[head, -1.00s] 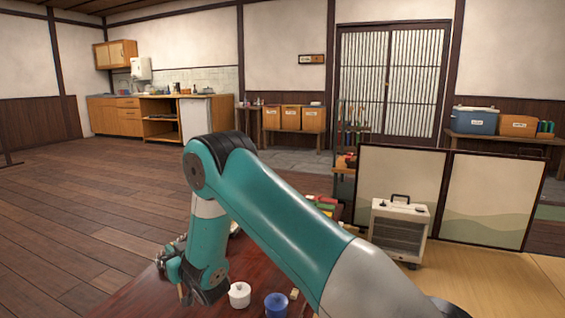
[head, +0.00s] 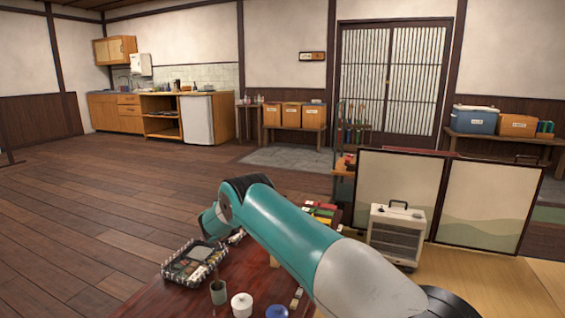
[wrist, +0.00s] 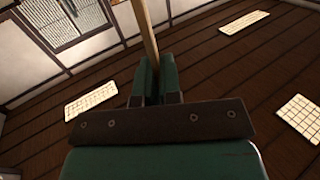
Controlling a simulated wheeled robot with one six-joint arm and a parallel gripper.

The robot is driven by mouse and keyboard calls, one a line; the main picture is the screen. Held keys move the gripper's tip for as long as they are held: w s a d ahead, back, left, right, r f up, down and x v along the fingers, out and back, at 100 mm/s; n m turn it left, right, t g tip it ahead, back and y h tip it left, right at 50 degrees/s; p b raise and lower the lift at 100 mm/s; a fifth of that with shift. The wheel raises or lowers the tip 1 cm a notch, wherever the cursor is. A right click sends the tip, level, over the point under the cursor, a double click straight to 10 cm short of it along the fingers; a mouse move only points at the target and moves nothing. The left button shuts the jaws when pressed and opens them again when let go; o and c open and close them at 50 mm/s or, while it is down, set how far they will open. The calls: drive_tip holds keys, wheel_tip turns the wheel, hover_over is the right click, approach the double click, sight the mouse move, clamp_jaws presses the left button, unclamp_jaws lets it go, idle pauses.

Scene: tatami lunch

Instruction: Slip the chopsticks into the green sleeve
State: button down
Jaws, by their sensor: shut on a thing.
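My gripper (wrist: 157,82) shows in the wrist view, its green fingers shut on a pale wooden stick (wrist: 145,30), apparently the chopsticks. The stick points away from the fingers and runs out of the top of the picture. I cannot tell whether it is one stick or two together. In the head view my gripper is hidden behind my teal arm. Several small coloured pieces (head: 322,211), red, yellow and green, lie at the table's far right. They are too small to tell whether the green one is the sleeve.
The dark red table (head: 165,301) carries a patterned tray (head: 195,263), a grey-green cup (head: 218,293), a white lidded pot (head: 242,305) and a blue pot (head: 277,312). A heater (head: 396,237) and a low screen (head: 485,205) stand at the right. The floor at the left is clear.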

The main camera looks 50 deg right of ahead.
drive_tip(key=s+d+r+m+g+h+p, duration=0.1)
drive_tip(key=s+d+r+m+g+h, duration=0.1)
drive_tip(key=d, duration=0.7)
drive_tip(key=s+d+r+m+g+h+p, duration=0.2)
drive_tip(key=s+d+m+g+h, duration=0.1)
drive_tip(key=d, duration=0.6)
drive_tip(key=s+m+g, duration=0.1)
drive_tip(key=s+g, duration=0.1)
drive_tip(key=s, duration=0.1)
drive_tip(key=shift+d+h, duration=0.3)
drive_tip(key=shift+d, duration=0.05)
drive_tip(key=shift+a+r+p, duration=0.1)
drive_tip(key=shift+a+p, duration=0.1)
drive_tip(key=shift+p, duration=0.1)
drive_tip(key=shift+f+b, duration=0.55)
drive_tip(key=shift+b, duration=0.5)
drive_tip(key=shift+f+b, duration=0.35)
drive_tip(key=shift+b, duration=0.05)
drive_tip(key=shift+f, duration=0.2)
drive_tip(key=shift+f+b, duration=0.2)
drive_tip(key=shift+b, duration=0.25)
